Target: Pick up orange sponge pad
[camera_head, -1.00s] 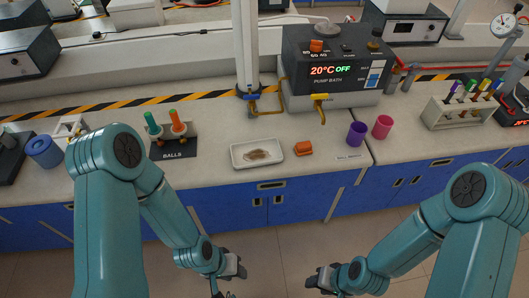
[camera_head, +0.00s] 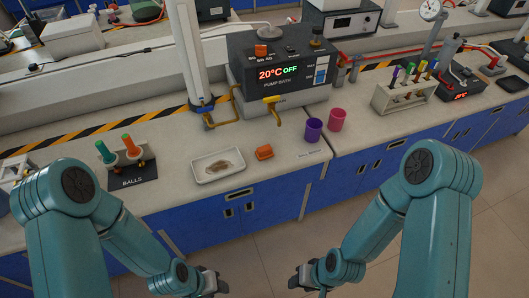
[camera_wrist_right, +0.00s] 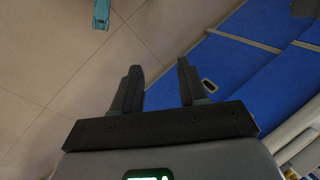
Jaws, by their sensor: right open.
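The orange sponge pad (camera_head: 264,152) lies on the bench top in the head view, just right of a white tray. My right gripper (camera_head: 296,281) is low in front of the bench, below the counter edge and apart from the pad. In the right wrist view its two dark fingers (camera_wrist_right: 160,87) stand apart with nothing between them. My left gripper (camera_head: 220,284) is also low in front of the bench, left of the right one. It is too small to tell whether its jaws are open.
The white tray (camera_head: 196,175) holds a brownish item. A purple cup (camera_head: 313,130) and a pink cup (camera_head: 337,119) stand right of the pad. The pump bath (camera_head: 285,75) stands behind. A holder with green and orange handles (camera_head: 126,162) is at left. Blue cabinets (camera_head: 262,205) front the bench.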

